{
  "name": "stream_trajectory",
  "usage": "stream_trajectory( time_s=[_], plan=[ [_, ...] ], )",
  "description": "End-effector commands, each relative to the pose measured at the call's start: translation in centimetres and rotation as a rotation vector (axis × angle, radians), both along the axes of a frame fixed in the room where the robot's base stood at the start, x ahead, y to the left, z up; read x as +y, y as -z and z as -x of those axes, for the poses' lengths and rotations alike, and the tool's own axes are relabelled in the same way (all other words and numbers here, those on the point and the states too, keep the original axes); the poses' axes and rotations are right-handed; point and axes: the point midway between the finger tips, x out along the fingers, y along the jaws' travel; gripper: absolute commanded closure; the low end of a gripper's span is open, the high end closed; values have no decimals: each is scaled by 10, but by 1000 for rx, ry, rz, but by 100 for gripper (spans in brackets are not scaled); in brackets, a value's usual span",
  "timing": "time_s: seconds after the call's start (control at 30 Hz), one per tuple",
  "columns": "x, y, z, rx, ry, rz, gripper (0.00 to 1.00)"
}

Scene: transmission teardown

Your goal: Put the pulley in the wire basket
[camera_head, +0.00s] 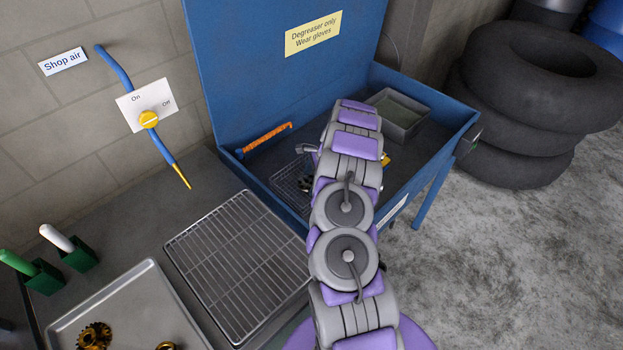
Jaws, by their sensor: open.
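The wire basket (284,183) sits inside the blue wash tank, left of my arm, which covers its right part. Small dark and brassy parts show in the basket beside the arm, too small to name. My gripper (307,149) is mostly hidden behind my arm; a grey piece that seems to be part of it sticks out to the left, above the basket. I cannot see whether it touches anything. I cannot make out the pulley for certain; it may be hidden behind my arm.
The blue wash tank (423,177) has a raised lid (240,60), an orange brush (264,138) and a grey pan (404,110). A wire rack (238,262) lies on the bench. A metal tray (130,300) holds brassy gears (94,336). Tyres (520,110) are stacked at right.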

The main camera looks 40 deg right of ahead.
Motion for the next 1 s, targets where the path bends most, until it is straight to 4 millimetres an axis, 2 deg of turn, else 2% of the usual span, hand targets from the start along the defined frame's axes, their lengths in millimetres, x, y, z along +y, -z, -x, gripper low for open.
stream_trajectory(
  time_s=[0.2,0.37,0.47,0.8,1.0],
  plan=[
    [0,-1,0,0,0,0,5],
    [-5,-13,2,-1,1,2,5],
    [-9,-27,4,-3,1,1,5],
    [-34,-90,14,-2,2,1,5],
    [-42,-109,19,0,0,0,5]
  ],
)
